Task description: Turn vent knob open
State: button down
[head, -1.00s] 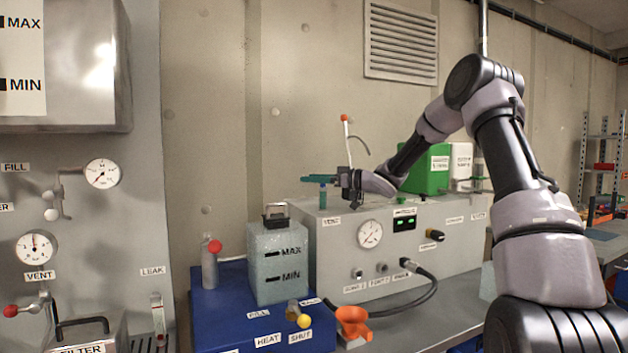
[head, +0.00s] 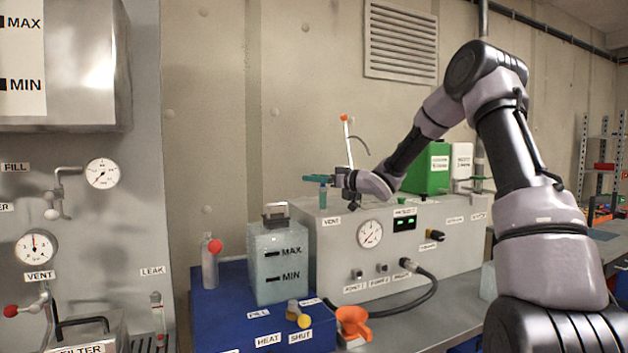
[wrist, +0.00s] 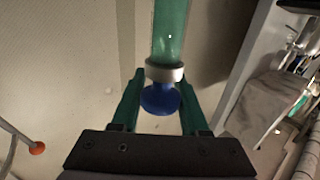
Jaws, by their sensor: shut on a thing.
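The vent knob (wrist: 160,98) shows in the wrist view as a blue rounded end below a white collar and a translucent green tube. My gripper (wrist: 161,88) has its green fingers on either side of the knob and collar and is shut on it. In the head view my gripper (head: 320,179) reaches in from the right, above the teal vent stem (head: 323,196) on top of the grey cabinet. The VENT label (head: 331,221) is on the cabinet front below. The fingers and wrist partly hide the knob in the head view.
The grey cabinet (head: 400,262) carries a gauge (head: 370,234) and a green box (head: 427,172). A thin red-tipped rod (head: 346,138) stands just behind my wrist.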

jog(key=shift+w+d+m+t+h, duration=0.15)
jog(key=shift+d+m+t+h, duration=0.65)
jog(key=shift+m+h, duration=2.3)
jog(key=shift+w+d+m+t+h, duration=0.25)
jog(key=shift+m+t+h, duration=1.3)
jog(key=shift+h, duration=2.6)
jog(key=shift+w+d+m+t+h, duration=0.1)
jog(key=shift+d+m+t+h, duration=0.5)
jog(key=shift+m+h, duration=2.75)
jog(key=shift+d+g+h, duration=0.2)
jog(key=shift+g+h, duration=0.05)
jog(key=shift+h, duration=0.25)
jog(key=shift+r, duration=0.1)
jog(key=shift+c, duration=2.1)
grip_release()
jog(key=shift+s, duration=0.1)
jog(key=v, duration=1)
jog(key=shift+s+a, duration=0.2)
jog(key=shift+s, duration=0.15)
